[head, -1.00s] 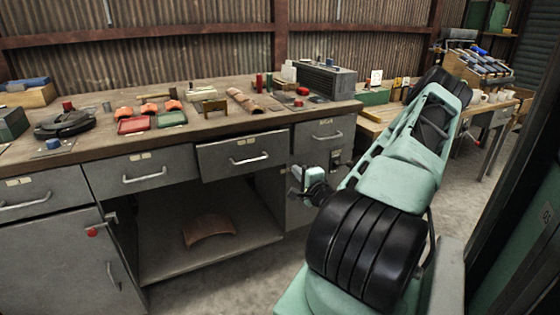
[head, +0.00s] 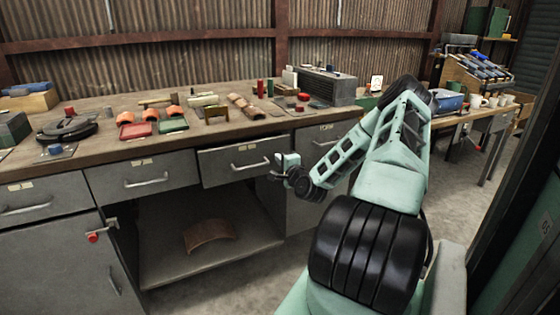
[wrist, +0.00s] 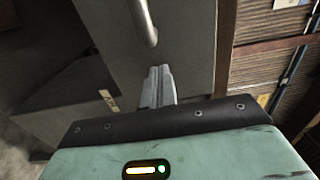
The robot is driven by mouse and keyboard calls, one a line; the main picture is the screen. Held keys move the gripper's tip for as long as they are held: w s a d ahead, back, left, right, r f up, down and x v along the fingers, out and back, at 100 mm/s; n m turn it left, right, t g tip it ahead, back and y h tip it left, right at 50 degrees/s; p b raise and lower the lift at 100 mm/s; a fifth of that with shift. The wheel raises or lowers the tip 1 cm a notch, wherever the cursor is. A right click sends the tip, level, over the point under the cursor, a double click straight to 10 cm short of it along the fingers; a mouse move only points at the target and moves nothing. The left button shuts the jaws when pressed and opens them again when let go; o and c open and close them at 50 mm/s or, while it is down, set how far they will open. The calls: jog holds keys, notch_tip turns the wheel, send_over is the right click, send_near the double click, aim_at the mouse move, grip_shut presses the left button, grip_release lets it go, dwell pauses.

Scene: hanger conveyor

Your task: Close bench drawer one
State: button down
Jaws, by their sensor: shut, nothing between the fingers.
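A grey bench drawer (head: 222,168) with a bar handle (head: 250,164) juts a little out from the bench front, above the open bay. I cannot read which label it bears. My gripper (head: 276,167) is shut and empty, close to the right part of this drawer's front. In the wrist view my gripper's fingers (wrist: 157,74) point at a grey front (wrist: 180,40), with a bar handle (wrist: 146,22) just beyond the tips. I cannot tell whether the fingertips touch the front.
Two other drawers (head: 115,184) (head: 25,192) to the left look flush. The open bay below holds an orange curved piece (head: 209,234). The bench top (head: 85,165) carries tools, coloured trays and a grey box (head: 328,86). A second bench (head: 462,119) stands at the right. Floor in front is clear.

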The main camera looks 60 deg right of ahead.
aim_at(274, 153)
jog(key=x, duration=0.4)
jog(key=shift+w+d+f+b, duration=0.1)
jog(key=shift+w+b, duration=0.05)
jog(key=shift+b, duration=0.25)
jog(key=shift+w+d+r, duration=0.15)
jog(key=shift+w+r, duration=0.05)
jog(key=shift+r, duration=0.05)
